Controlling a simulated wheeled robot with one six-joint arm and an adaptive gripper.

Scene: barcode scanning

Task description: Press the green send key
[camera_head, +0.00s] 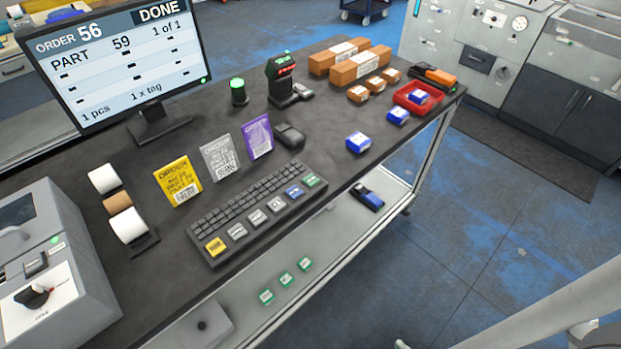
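The green key (312,180) sits at the right end of the front row of large keys on the dark keyboard (238,207). A blue key (295,191) is beside it, then several grey keys, then a yellow key (215,246) at the left end. The keyboard lies near the table's front edge. The monitor (130,62) reads ORDER 56, DONE, PART 59, 1 of 1, 1 pcs, 1 x tag. My gripper is not in view.
Yellow (177,181), grey (220,157) and purple (257,137) cards stand behind the keyboard, near a dark mouse-like device (289,135). A scanner stand (283,82), blue boxes (358,142) and a red tray (416,97) are farther right.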

